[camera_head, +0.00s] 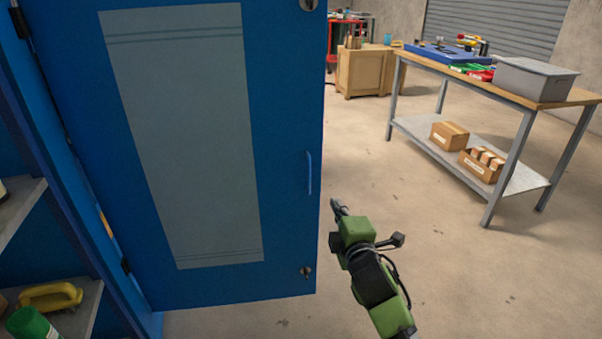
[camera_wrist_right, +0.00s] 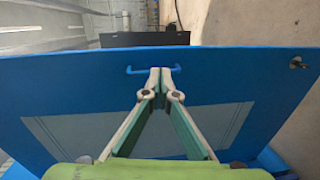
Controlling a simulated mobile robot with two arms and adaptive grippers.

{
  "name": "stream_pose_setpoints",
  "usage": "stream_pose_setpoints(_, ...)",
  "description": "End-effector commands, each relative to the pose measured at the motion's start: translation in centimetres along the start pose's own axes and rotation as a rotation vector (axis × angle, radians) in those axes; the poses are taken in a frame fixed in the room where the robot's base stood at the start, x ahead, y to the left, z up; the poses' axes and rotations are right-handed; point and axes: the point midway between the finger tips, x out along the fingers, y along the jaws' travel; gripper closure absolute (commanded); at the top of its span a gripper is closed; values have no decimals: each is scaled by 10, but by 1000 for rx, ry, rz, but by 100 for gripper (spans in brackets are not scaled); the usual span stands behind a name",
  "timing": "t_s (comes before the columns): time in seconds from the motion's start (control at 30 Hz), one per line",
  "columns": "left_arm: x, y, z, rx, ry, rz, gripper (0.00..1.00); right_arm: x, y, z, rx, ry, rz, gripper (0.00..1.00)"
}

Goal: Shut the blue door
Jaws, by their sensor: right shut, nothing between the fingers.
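The blue door (camera_head: 283,150) stands open in the head view, hinged at its left on the blue cabinet (camera_head: 75,190). It has a grey panel and a thin blue handle (camera_head: 309,172) near its right edge. My right gripper (camera_head: 337,207) is shut and empty, just right of the door's edge and below the handle. In the right wrist view the shut fingertips (camera_wrist_right: 160,72) appear over the door (camera_wrist_right: 60,75), in front of the handle (camera_wrist_right: 135,69). I cannot tell whether they touch it. My left gripper is not in view.
Cabinet shelves at left hold a yellow brush (camera_head: 50,296) and a green-capped container (camera_head: 31,324). A workbench (camera_head: 480,85) with a grey bin (camera_head: 535,80) stands at the right. A wooden cabinet (camera_head: 365,72) stands behind. The floor between door and workbench is clear.

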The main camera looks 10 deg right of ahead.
Motion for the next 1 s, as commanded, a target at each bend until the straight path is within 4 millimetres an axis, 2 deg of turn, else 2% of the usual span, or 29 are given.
stream_pose_setpoints(0.1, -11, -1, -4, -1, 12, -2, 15, -8, 35, -2, -57, -3, 81, 100)
stream_pose_setpoints(0.27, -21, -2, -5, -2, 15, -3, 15, -5, 50, -2, -79, -7, 106, 100)
stream_pose_setpoints(0.47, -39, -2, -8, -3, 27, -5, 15, 27, 53, -1, -75, -8, 105, 100)
stream_pose_setpoints(0.77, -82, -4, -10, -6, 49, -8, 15, 90, 59, -2, -73, -6, 104, 100)
stream_pose_setpoints(0.9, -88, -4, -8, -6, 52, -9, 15, 111, 60, -2, -73, -5, 104, 100)
stream_pose_setpoints(1.0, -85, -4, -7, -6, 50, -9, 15, 120, 62, -2, -74, -5, 103, 100)
